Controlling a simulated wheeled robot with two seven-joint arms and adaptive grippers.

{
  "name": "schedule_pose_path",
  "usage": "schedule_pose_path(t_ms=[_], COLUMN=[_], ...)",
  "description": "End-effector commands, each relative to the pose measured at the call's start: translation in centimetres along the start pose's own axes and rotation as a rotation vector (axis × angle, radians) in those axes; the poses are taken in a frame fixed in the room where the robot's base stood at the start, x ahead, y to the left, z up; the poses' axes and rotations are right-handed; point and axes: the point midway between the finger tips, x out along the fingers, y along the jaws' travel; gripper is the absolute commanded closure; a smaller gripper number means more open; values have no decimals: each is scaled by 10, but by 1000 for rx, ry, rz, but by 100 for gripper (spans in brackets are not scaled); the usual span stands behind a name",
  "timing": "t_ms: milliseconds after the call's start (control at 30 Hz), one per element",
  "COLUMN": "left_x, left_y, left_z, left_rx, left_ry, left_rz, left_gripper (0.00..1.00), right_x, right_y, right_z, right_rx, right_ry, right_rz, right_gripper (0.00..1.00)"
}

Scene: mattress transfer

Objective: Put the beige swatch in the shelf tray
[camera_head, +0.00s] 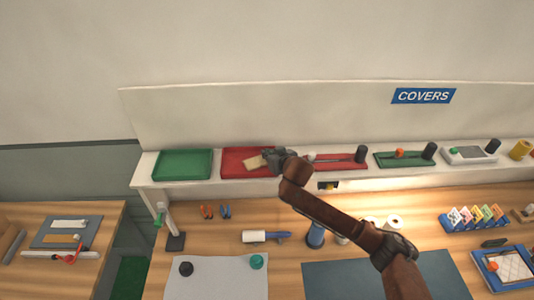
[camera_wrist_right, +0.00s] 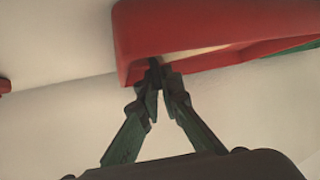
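The beige swatch (camera_head: 253,163) shows in the head view over the red shelf tray (camera_head: 231,164), at the left side of my right gripper (camera_head: 267,158). In the right wrist view my right gripper (camera_wrist_right: 160,68) has its fingertips close together at the red tray's wall (camera_wrist_right: 133,35). A pale strip of the swatch (camera_wrist_right: 197,52) shows just beyond the tips, partly hidden by the fingers and the rim. The fingers appear shut on the swatch's edge. I cannot tell whether the swatch touches the tray floor. My left gripper is not in view.
A green tray (camera_head: 183,164) stands left of the red one on the shelf. A lint roller (camera_head: 262,237) and a blue bottle (camera_head: 315,236) are on the workbench below.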

Motion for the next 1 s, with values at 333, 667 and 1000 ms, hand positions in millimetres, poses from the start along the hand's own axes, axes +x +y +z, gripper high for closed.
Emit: schedule_pose_path(t_ms=[333, 667, 1000], left_x=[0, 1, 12], left_y=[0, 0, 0], left_z=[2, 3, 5], left_rx=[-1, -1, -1], left_ry=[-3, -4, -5], left_rz=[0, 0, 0], left_gripper=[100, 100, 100], right_x=[0, -6, -66], right_y=[0, 0, 0], right_z=[1, -1, 0], right_rx=[1, 1, -1], right_ry=[-1, 0, 1], right_rz=[0, -1, -1], right_gripper=[78, 78, 78])
